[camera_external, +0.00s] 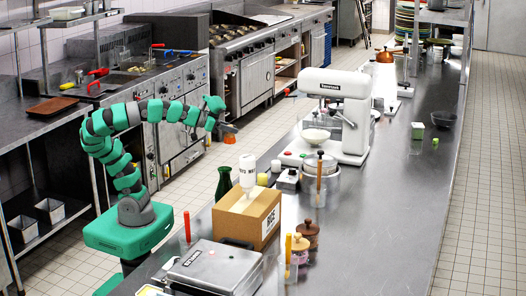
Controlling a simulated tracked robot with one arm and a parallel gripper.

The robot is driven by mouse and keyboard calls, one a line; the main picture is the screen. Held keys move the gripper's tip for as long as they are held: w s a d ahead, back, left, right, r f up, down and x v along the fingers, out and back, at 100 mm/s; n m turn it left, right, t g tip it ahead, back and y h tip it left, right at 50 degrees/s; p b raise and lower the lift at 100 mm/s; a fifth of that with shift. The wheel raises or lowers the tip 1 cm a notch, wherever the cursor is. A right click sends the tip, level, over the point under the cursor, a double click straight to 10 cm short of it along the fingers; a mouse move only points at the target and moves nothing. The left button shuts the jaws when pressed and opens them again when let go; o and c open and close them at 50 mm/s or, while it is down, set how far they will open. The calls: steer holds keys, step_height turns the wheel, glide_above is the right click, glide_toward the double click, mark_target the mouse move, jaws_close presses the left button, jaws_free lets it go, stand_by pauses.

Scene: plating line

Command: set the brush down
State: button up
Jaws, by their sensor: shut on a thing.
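My gripper (219,120) is up in the air over the aisle, between the cooking range and the near end of the steel counter (400,220). It is shut on the brush (229,128), a small orange-brown piece that sticks out below and right of the jaws. The brush is small here, and the jaws hide part of it. It appears clear of the counter top.
A cardboard box (247,215) with a white bottle (247,172), a dark green bottle (224,184) and a grey press (215,267) crowd the near counter. A white mixer (338,110) stands behind. The counter's right side is largely clear.

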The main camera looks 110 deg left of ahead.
steer(key=w+d+r+m+h+p, duration=0.3)
steer(key=w+d+m+h+p, duration=0.3)
steer(key=w+d+m+h, duration=0.95)
step_height(320, 180, down, 14)
steer(key=w+g+h+p, duration=0.1)
steer(key=w+h, duration=0.1)
steer(key=shift+m, duration=0.45)
steer(key=w, duration=0.5)
steer(key=w+d+f, duration=0.1)
steer(key=w, duration=0.8)
steer(key=shift+w+d+f+b, duration=0.2)
steer(key=shift+w+d+b, duration=0.15)
steer(key=shift+w+b, duration=0.05)
steer(key=shift+w+d, duration=0.1)
steer(key=shift+w, duration=0.55)
steer(key=shift+f+b, duration=0.45)
steer(key=shift+f, duration=1.35)
